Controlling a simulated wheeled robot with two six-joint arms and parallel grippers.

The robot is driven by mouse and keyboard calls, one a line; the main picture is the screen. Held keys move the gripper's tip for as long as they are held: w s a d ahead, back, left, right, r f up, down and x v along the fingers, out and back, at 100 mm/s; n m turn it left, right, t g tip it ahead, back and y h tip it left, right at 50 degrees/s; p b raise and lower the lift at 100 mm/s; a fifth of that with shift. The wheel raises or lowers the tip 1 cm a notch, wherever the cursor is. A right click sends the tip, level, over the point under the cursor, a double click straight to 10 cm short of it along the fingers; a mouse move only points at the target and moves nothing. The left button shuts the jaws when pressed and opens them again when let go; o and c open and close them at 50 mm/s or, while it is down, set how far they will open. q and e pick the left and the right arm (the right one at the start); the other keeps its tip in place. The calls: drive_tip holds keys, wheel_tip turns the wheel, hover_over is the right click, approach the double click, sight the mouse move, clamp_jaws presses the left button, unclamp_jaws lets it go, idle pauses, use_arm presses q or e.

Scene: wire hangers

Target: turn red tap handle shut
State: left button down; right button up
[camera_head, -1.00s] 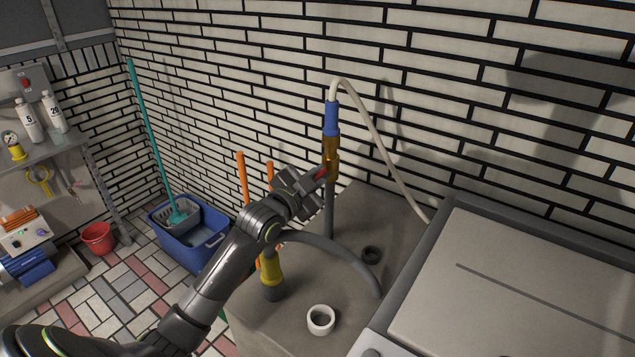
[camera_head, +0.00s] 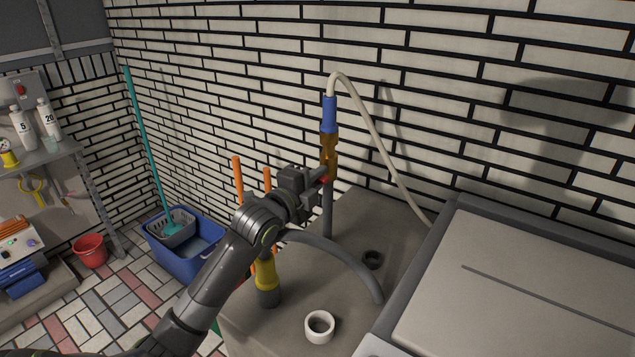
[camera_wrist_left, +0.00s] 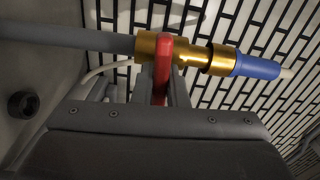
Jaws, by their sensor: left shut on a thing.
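The brass tap (camera_head: 329,150) stands upright on a grey pipe (camera_head: 327,212), with a blue connector (camera_head: 329,112) and a pale hose on top. In the left wrist view the brass tap (camera_wrist_left: 202,54) lies across the picture, with the blue connector (camera_wrist_left: 256,66) to its right. The red handle (camera_wrist_left: 161,70) crosses the brass body there. My left gripper (camera_head: 320,176) is at the tap and shut on the red handle, mostly hiding it in the head view. My left gripper's fingers (camera_wrist_left: 168,90) show behind and beside the handle in the wrist view. My right gripper is not in view.
A grey hose (camera_head: 345,258) curves over the counter near a white ring (camera_head: 319,327) and a dark ring (camera_head: 373,259). A large lidded box (camera_head: 520,290) stands right. A blue mop bucket (camera_head: 190,250) and red bucket (camera_head: 90,250) are on the floor at left.

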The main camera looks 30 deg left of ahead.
use_arm(q)
drive_tip(key=shift+f+m, duration=0.15)
drive_tip(key=shift+m, duration=0.45)
drive_tip(key=c, duration=1.4)
unclamp_jaws()
drive_tip(key=shift+c, duration=0.2)
drive_tip(key=shift+s, duration=0.1)
drive_tip(key=s, duration=0.5)
drive_tip(key=s+a, duration=0.1)
drive_tip(key=s, duration=0.5)
drive_tip(key=s+a, duration=0.1)
drive_tip(key=s, duration=0.5)
drive_tip(key=shift+a, duration=0.2)
drive_tip(key=shift+s, duration=0.15)
